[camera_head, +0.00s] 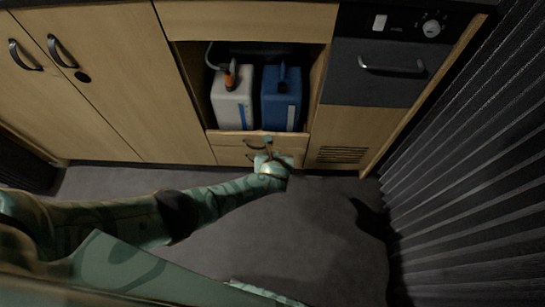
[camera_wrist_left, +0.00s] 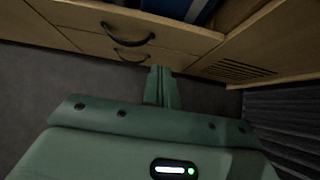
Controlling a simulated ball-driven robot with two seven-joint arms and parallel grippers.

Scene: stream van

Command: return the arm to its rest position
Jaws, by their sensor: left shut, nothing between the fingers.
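My left arm (camera_head: 225,196) comes in from the left in the head view and reaches across the grey floor toward the cabinet. My left gripper (camera_head: 267,143) is at its end, in front of the small drawers below the open niche. In the left wrist view the gripper fingers (camera_wrist_left: 160,75) are together and empty, pointing toward the lower cabinet front. I cannot tell whether they touch it. My right gripper is not in view.
A white canister (camera_head: 232,98) and a blue canister (camera_head: 281,100) stand in the niche. Drawer handles (camera_wrist_left: 128,36) lie close to the left gripper. A dark appliance (camera_head: 372,70) and a pleated curtain (camera_head: 470,180) are at the right. Grey floor (camera_head: 290,230) is open.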

